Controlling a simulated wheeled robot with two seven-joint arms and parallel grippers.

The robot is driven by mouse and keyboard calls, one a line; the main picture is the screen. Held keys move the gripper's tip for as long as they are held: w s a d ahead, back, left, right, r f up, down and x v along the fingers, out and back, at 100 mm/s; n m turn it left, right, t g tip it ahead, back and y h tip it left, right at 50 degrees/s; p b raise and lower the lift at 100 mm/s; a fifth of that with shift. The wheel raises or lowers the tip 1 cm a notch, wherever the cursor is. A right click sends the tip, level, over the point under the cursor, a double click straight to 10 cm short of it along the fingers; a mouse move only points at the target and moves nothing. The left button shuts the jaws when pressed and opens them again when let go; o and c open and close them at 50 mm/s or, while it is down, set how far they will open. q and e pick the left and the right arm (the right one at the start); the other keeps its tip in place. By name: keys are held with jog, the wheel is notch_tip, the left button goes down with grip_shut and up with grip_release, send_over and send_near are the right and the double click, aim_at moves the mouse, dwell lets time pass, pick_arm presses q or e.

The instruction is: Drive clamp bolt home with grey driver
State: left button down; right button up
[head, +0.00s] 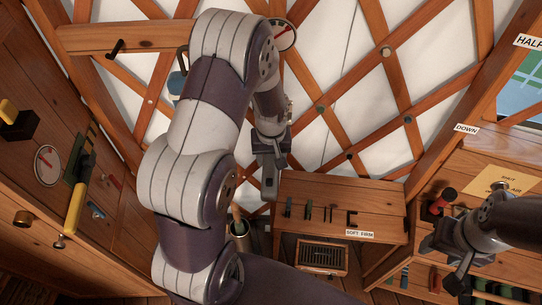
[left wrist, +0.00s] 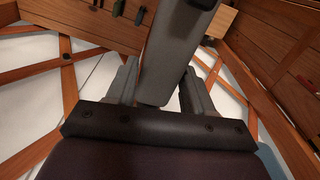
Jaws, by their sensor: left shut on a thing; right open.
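My left gripper (head: 269,160) is in the upper middle of the head view, in front of the lattice wall. It is shut on a grey, blocky thing, which looks like the grey driver (head: 269,185) and points downward. In the left wrist view the grey driver (left wrist: 178,45) stands between the two fingers of my left gripper (left wrist: 160,88) and runs up out of the frame. My right gripper (head: 455,262) is open at the lower right, beside the right-hand cabinet, with nothing seen in it. I cannot pick out the clamp bolt for certain.
A wooden bench (head: 380,205) with dark pegs and a "SOFT FIRM" label stands below the driver. A slatted box (head: 322,256) sits under it. A panel with a yellow-handled item (head: 75,205) is at left.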

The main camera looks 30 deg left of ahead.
aim_at(271, 172)
pick_arm(q)
jog(key=shift+w+a, duration=0.2)
jog(key=shift+w, duration=0.3)
jog(key=shift+w+a, duration=0.15)
jog(key=shift+w, duration=0.35)
dwell(1.6)
jog(key=shift+w+r+p, duration=0.15)
jog(key=shift+p, duration=0.15)
dwell(0.4)
jog(key=shift+s+d, duration=0.2)
jog(key=shift+s, duration=0.3)
jog(key=shift+s+d, duration=0.2)
jog(key=shift+s, duration=0.3)
jog(key=s, duration=0.1)
jog(key=s+d, duration=0.1)
jog(key=s, duration=0.1)
jog(key=shift+s+d+p, duration=0.3)
jog(key=shift+s+d, duration=0.15)
jog(key=shift+s, duration=0.2)
